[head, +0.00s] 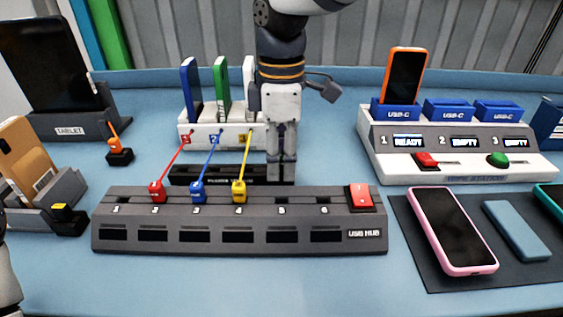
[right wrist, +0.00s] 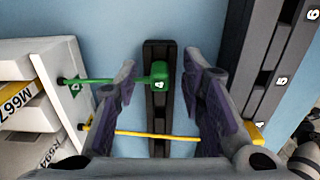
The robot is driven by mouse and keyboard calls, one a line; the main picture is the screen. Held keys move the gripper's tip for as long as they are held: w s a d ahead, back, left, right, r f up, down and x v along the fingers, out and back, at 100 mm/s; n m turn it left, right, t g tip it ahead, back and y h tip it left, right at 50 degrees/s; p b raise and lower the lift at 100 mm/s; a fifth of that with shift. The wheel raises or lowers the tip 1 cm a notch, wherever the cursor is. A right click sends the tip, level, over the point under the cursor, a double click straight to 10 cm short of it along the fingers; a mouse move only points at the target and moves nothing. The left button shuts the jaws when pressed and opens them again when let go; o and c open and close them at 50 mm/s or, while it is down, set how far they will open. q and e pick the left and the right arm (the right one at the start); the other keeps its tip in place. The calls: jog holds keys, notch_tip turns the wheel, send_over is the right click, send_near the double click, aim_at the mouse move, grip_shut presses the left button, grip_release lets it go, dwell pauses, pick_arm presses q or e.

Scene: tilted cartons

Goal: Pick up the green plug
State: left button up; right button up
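The green plug (right wrist: 158,75), marked 4, sits on the dark plug rack (right wrist: 158,120) in the right wrist view, with a green cable running left to a white block. My right gripper (right wrist: 160,72) is open, one finger on each side of the plug, with visible gaps. In the head view my right gripper (head: 281,178) points straight down over the right end of the rack (head: 215,176) and hides the green plug. My left gripper is not in view; only part of my left arm shows at the left edge.
The yellow cable (right wrist: 145,134) crosses below the green one. A hope station (head: 460,168) stands right.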

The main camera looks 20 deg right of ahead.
aim_at(281, 155)
grip_shut()
jog(key=shift+r, duration=0.25)
notch_tip(281, 155, up, 3)
jog(key=shift+w+f, duration=0.1)
jog(key=shift+f, duration=0.05)
jog(key=s+a+r, duration=0.7)
jog(key=s+r, duration=0.3)
jog(key=s, duration=0.2)
jog(key=shift+a, duration=0.3)
jog(key=shift+r+p, duration=0.3)
jog(key=shift+r, duration=0.35)
jog(key=shift+r, duration=1.5)
